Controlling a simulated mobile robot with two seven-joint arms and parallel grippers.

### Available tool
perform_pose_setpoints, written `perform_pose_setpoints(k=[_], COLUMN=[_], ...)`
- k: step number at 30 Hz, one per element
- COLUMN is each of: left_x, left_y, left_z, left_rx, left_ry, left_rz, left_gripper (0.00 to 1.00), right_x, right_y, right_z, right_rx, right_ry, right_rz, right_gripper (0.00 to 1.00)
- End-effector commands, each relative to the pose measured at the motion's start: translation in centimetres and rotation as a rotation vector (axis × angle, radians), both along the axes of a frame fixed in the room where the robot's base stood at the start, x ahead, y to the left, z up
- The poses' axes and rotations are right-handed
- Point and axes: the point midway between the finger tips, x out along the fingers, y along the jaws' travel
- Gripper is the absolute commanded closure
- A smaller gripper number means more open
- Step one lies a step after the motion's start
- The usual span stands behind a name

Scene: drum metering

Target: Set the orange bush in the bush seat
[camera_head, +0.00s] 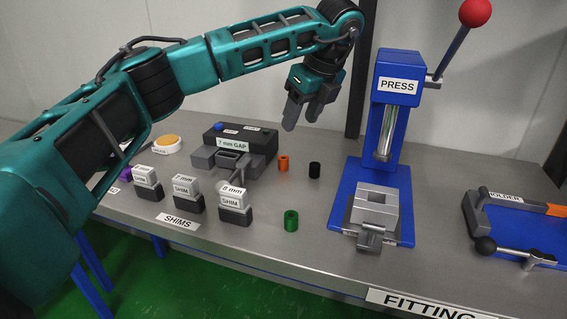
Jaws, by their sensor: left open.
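The orange bush (283,163) is a small upright cylinder standing on the grey table, just right of the 7 mm gap fixture (232,147). My left gripper (301,123) hangs above and slightly right of the orange bush, apart from it, with its fingers pointing down. It is open with nothing between the fingers. The press (392,110) is blue, with a grey block (376,205) on its base under the ram. No label marks a bush seat, so I cannot tell for certain which part it is. My right gripper is out of view.
A black bush (314,170) and a green bush (291,221) stand near the orange one. Several labelled shims (187,187) line the front left. The holder (508,205) lies at the right. The press lever (453,48) rises up right. Bare table separates bushes from the press.

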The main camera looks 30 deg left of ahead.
Motion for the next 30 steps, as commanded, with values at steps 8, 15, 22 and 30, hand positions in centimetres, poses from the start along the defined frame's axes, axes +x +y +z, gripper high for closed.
perform_pose_setpoints(k=[8,15,22,30], left_x=[0.4,0.7,0.7,0.9], left_y=[1.7,2.8,4.0,5.0], left_z=[-4.4,-6.9,-9.3,-11.7], left_rx=[0.000,-0.001,0.001,0.000], left_ry=[0.000,-0.002,-0.001,-0.003], left_rz=[0.013,0.010,0.012,0.010], left_gripper=[0.44,0.44,0.44,0.44], right_x=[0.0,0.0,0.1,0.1], right_y=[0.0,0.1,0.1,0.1], right_z=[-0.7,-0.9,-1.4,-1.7], right_rx=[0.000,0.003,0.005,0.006], right_ry=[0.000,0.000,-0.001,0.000], right_rz=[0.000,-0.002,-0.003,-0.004], right_gripper=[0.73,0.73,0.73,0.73])
